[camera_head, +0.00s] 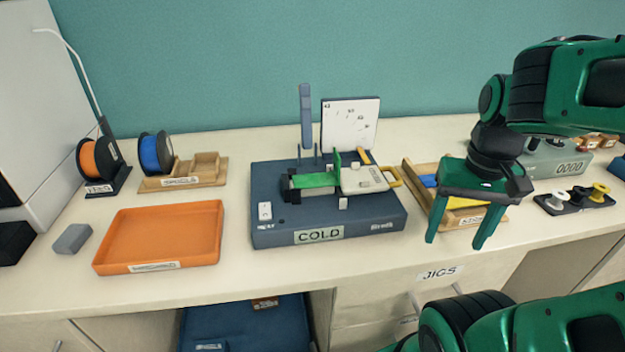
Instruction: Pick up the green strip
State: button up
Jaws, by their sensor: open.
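The green strip (314,180) lies flat on top of a dark block on the blue machine (262,213) labelled COLD, in the middle of the table. A small upright green piece (337,161) stands at its right end; I cannot tell whether it is part of the strip. My gripper (454,242) is open and empty, its fingers pointing down. It is to the right of the blue machine, in front of a wooden tray (411,173) and apart from the strip. Its fingers hide part of that tray.
The wooden tray holds blue and yellow strips. An orange tray (206,247) and a grey block (73,238) are on the left, with orange (95,158) and blue (155,153) spools behind. A white panel (350,123) and a blue post (306,115) rise behind the strip.

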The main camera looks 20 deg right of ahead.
jog(key=w+r+m, duration=0.2)
jog(key=w, duration=0.2)
jog(key=m, duration=1.2)
send_near(321, 178)
notch_tip(321, 178, down, 7)
jog(key=shift+a+f, duration=0.1)
jog(key=c, duration=1.1)
